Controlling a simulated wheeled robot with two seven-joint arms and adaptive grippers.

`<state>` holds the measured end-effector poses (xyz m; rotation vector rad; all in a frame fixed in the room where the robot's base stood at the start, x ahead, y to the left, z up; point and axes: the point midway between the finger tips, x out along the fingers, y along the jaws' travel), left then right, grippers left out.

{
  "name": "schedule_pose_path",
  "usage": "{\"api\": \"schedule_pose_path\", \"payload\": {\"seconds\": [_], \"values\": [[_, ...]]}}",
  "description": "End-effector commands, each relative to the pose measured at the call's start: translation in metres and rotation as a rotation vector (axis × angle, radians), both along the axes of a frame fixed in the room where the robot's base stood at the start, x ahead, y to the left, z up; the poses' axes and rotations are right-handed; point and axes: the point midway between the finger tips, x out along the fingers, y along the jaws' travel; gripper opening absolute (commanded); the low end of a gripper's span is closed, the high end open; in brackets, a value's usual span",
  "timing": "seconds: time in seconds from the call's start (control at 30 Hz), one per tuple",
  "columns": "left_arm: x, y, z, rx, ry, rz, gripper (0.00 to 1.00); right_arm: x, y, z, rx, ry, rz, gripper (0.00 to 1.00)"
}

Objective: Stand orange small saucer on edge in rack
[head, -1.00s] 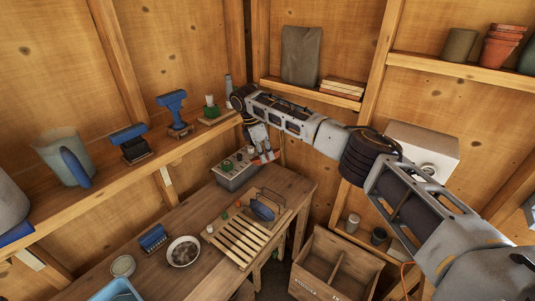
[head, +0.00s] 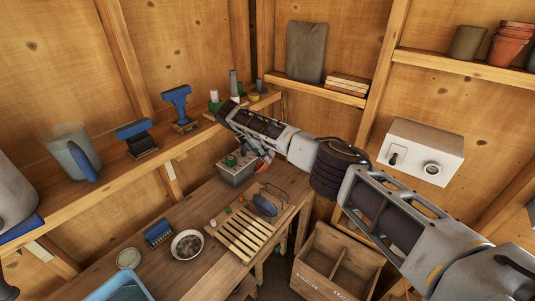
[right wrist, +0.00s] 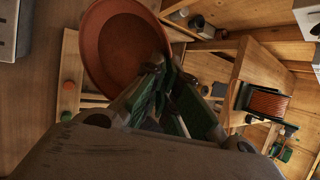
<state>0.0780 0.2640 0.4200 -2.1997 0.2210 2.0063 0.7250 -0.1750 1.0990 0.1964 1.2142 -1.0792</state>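The orange small saucer (right wrist: 120,48) is a round terracotta dish seen large in the right wrist view, tilted up. My right gripper (right wrist: 160,62) is shut on its rim. In the head view my right gripper (head: 262,158) hangs above the back end of the bench, and only a small orange part of the saucer shows there. The wooden rack (head: 238,236) lies below it on the bench, with slats, small coloured knobs and a dark blue disc (head: 265,205) standing on edge at its far end. The saucer appears apart from the rack.
A grey box (head: 235,175) stands on the bench close to my right gripper. A bowl (head: 187,246), a blue brush (head: 158,232) and a blue tub (head: 122,288) are nearer. A divided wooden crate (head: 338,264) stands right of the bench. A wall shelf (head: 175,148) runs along the left.

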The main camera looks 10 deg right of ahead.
Motion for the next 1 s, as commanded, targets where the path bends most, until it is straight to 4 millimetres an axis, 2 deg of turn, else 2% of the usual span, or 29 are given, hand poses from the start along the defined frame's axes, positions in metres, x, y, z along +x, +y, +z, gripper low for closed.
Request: {"api": "schedule_pose_path", "payload": {"seconds": [0.5,1.0], "values": [[0.000,0.000,0.005,0.000,0.000,0.000,0.27,0.004,-0.003,-0.023,-0.212,0.051,0.431,0.00],[0.000,0.000,0.009,0.000,0.000,0.000,0.27,0.002,-0.012,-0.043,-0.393,0.030,0.737,0.00]]}}
